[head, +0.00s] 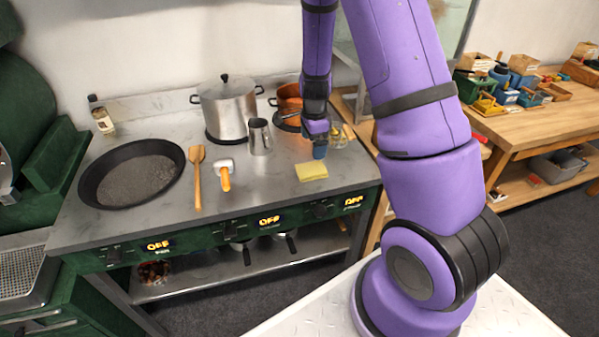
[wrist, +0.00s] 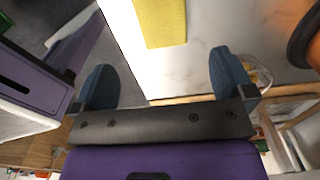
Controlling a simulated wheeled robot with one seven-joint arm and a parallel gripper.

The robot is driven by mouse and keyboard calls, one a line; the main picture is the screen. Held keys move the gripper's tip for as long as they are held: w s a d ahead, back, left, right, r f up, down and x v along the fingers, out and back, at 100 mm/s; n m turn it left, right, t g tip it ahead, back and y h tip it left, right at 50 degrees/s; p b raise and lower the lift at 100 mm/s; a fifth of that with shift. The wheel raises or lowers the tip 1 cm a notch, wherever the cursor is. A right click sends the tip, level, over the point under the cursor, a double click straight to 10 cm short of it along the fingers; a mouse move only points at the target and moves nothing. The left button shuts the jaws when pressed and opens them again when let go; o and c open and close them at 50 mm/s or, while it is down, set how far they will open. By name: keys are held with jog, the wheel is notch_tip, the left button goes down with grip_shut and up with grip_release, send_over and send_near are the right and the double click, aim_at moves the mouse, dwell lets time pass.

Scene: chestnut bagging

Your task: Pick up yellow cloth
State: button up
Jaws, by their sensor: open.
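The yellow cloth (head: 311,171) lies flat on the steel stove top near its front right edge. It also shows at the top of the wrist view (wrist: 161,20), beyond and between my two blue fingertips. My gripper (head: 319,149) is above the stove top, just behind and slightly right of the cloth in the head view. In the wrist view my gripper (wrist: 160,80) has its fingers wide apart with nothing between them. The cloth is not touched by the fingers as far as I can see.
On the stove stand a black pan (head: 130,172), a wooden spoon (head: 197,178), a wooden-handled tool (head: 225,178), a metal pitcher (head: 259,137), a steel pot (head: 227,107) and a copper pot (head: 288,100). A glass bowl (head: 341,137) is right of my gripper. Bare steel surrounds the cloth's left and front.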

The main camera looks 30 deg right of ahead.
aim_at(312, 168)
jog(key=f, duration=1)
jog(key=shift+w+f, duration=0.1)
jog(key=shift+w, duration=0.1)
jog(key=c, duration=0.9)
